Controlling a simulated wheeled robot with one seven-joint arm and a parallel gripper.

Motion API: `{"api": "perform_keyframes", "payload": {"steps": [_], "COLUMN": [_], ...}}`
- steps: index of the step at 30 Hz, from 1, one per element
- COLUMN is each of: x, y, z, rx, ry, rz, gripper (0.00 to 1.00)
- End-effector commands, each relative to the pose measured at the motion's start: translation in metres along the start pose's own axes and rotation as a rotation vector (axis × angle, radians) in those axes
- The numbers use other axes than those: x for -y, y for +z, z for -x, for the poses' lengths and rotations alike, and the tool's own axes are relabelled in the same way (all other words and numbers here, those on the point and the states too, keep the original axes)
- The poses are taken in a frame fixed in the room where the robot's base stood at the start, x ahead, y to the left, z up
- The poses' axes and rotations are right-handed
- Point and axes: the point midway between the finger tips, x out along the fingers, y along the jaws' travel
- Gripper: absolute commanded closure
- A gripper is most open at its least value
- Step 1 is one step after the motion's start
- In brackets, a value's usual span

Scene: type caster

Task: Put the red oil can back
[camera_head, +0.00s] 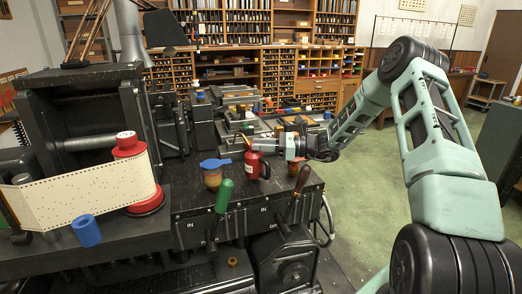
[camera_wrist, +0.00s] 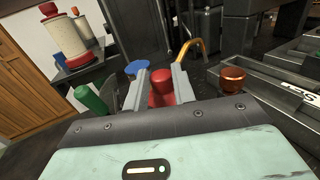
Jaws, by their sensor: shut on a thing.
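In the wrist view the can's red top (camera_wrist: 162,84) shows between the two fingers of my gripper (camera_wrist: 161,92). The can's lower part is hidden there by the gripper body. I cannot tell whether its base touches the surface.
A pot with a blue lid (camera_head: 215,172) stands just left of the can. Green-handled and dark levers (camera_head: 223,197) rise at the front edge. A red spool with punched paper (camera_head: 128,145) is at the left.

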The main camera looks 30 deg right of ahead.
Motion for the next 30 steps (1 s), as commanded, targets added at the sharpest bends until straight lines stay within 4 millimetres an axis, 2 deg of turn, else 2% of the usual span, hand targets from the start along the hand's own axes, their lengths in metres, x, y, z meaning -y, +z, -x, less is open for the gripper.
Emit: {"api": "perform_keyframes", "payload": {"steps": [4,15,16,18,28,30], "x": [0.0,0.0,0.0,0.0,0.0,0.001], "y": [-0.017,-0.022,-0.022,-0.021,-0.018,-0.019], "z": [-0.001,0.0,0.0,0.0,0.0,0.006], "rx": [0.002,0.001,0.0,0.0,0.0,-0.001], "ry": [0.001,0.0,0.0,0.0,0.001,-0.002], "rz": [-0.001,0.0,0.0,0.0,0.001,0.0], "gripper": [1.0,1.0,0.69,0.52,0.52,0.52]}}
